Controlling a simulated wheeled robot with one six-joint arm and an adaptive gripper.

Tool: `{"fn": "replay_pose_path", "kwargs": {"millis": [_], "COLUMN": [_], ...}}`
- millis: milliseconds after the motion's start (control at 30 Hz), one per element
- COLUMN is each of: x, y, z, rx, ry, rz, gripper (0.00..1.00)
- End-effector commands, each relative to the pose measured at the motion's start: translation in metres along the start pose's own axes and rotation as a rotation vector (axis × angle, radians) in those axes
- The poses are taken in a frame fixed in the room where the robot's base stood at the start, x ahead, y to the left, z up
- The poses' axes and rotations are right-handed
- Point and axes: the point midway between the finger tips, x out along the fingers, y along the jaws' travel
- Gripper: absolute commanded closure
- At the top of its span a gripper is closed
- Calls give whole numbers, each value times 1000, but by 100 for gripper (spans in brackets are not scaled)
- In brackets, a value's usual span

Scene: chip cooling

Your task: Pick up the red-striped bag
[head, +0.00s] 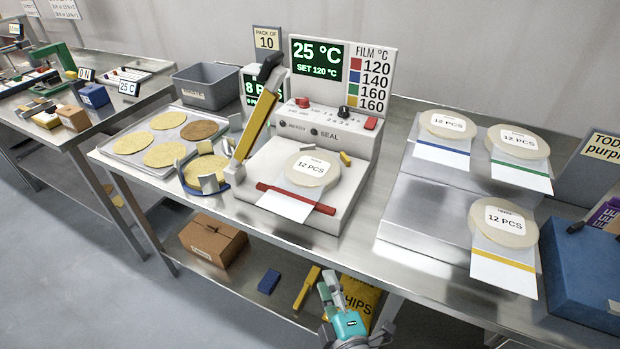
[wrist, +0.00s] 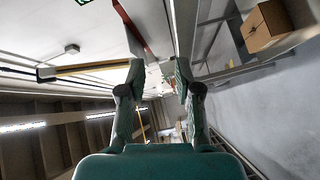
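The red-striped bag (head: 308,170) lies on the white sealing machine (head: 352,185). It has a round stack with a "12 PCS" label and a pale lower flap, and a red strip crosses it. My gripper (head: 328,281) is in front of the table, below and right of the bag in the head view, apart from it. In the wrist view my gripper (wrist: 157,76) has its two fingers spread with nothing held between them. A red strip (wrist: 135,28) shows at the top there; the bag itself is not clear in that view.
The sealer's raised yellow lever (head: 252,125) stands left of the bag. Blue-, green- and yellow-striped bags rest on a metal stand (head: 412,205) at right. A blue box (head: 585,265) is farther right. A tray (head: 125,145) of round discs is at left.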

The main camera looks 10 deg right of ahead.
Motion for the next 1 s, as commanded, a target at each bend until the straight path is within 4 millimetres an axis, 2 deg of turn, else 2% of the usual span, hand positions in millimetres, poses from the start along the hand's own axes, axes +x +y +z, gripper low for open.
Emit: {"fn": "replay_pose_path", "kwargs": {"millis": [33, 100, 300, 467, 800, 1000], "x": [16, 32, 61, 72, 115, 126], "y": [11, 23, 46, 52, 55, 55], "z": [-9, -18, -34, -37, -37, -37], "rx": [-47, -112, -232, -259, -258, -258], "ry": [3, -3, -19, -25, -25, -25], "rz": [19, 35, 64, 70, 70, 69], "gripper": [67, 67, 67, 67, 67, 67]}}
